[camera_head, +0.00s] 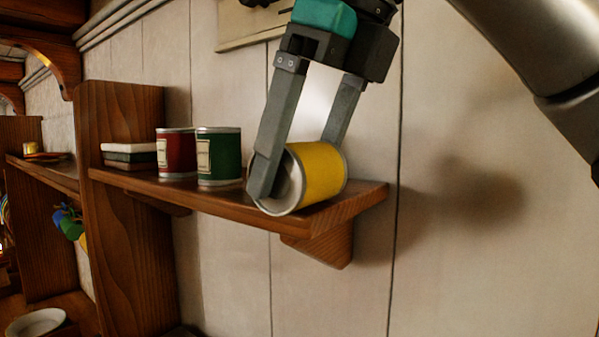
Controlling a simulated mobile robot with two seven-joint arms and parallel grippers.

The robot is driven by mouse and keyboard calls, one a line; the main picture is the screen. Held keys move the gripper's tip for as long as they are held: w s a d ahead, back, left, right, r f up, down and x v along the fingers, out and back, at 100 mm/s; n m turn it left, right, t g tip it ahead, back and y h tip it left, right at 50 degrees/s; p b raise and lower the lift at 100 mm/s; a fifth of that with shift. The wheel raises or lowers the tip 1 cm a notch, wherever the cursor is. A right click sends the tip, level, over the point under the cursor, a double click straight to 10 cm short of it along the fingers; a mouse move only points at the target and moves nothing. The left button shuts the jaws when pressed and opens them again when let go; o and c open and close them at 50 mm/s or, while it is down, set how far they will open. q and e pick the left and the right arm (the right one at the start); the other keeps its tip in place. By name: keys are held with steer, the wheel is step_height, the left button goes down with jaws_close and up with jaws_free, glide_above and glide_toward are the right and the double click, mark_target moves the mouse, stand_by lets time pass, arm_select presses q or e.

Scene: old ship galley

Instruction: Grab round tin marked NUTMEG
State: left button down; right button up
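A yellow round tin (323,172) with silver rims lies on its side near the right end of a wooden wall shelf, one end facing left and toward me. No lettering on it is readable. My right gripper (299,158) reaches down from above with its fingers well apart. One finger is in front of the tin's left end and the other goes down behind its far right side. I cannot tell whether both fingers press on it. A green tin (219,157) and a red tin (176,153) stand upright to the left, with pale labels too small to read. My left gripper is out of view.
The wooden shelf (343,207) ends just right of the yellow tin. A stack of flat items (129,154) lies left of the red tin, beside a wooden upright (122,234). A pale bowl (35,322) is at lower left. Bare plank wall is on the right.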

steer(key=c, duration=0.7)
steer(key=shift+r, duration=0.15)
steer(key=shift+r, duration=4.85)
